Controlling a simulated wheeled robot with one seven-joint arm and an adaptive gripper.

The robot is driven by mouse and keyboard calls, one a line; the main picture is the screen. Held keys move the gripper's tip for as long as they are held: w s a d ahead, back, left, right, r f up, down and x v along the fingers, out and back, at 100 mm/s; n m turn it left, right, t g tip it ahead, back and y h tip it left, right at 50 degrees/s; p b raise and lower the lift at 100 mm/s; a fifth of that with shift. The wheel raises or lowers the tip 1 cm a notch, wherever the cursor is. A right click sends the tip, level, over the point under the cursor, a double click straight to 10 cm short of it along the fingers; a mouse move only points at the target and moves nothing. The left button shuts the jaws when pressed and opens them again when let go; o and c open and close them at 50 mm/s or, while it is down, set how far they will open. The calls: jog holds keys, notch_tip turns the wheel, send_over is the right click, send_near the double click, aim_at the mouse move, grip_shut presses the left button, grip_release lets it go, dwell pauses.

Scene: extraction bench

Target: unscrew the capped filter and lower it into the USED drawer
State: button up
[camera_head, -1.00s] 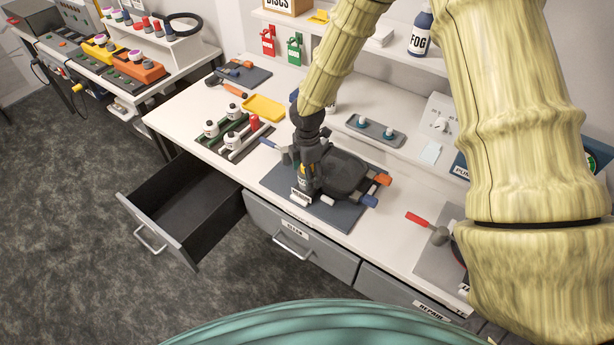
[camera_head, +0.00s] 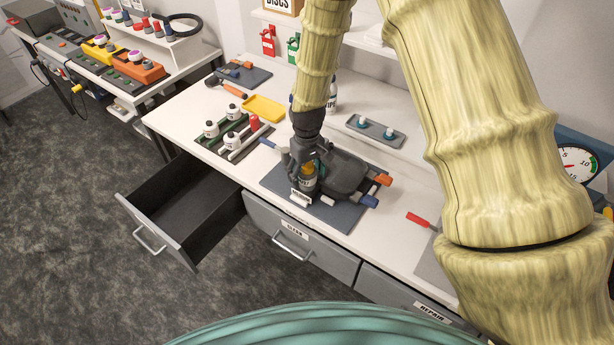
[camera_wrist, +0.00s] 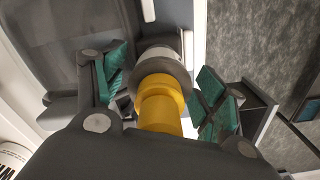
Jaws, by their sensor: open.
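The capped filter (camera_wrist: 162,102) shows in the wrist view as a yellow cap with a wider grey-white body beyond it. In the head view the filter (camera_head: 308,182) stands at the front left of the dark device (camera_head: 345,172) on a grey mat (camera_head: 340,219). My gripper (camera_wrist: 160,90) is open, with its green-padded fingers on either side of the filter and gaps showing beside the yellow cap. In the head view my gripper (camera_head: 304,168) is over the filter and partly hides it. An open, empty drawer (camera_head: 190,207) sticks out at the left; its label is not visible.
A closed drawer labelled CLEAN (camera_head: 300,245) is under the mat. A rack of white bottles (camera_head: 232,132) and a yellow tray (camera_head: 263,108) are left of the device. A red-handled tool (camera_head: 419,219) lies to the right. Floor space lies before the open drawer.

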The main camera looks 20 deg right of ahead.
jog(key=m, duration=0.6)
jog(key=shift+p, duration=0.35)
jog(key=m, duration=0.4)
jog(key=c, duration=1.2)
jog(key=n, duration=0.4)
jog(key=shift+n, duration=0.4)
jog(key=n, duration=1)
jog(key=shift+n, duration=0.3)
jog(key=shift+o, duration=0.2)
jog(key=n, duration=0.5)
jog(key=shift+n, duration=0.4)
jog(key=o, duration=1.2)
jog(key=shift+c, duration=0.2)
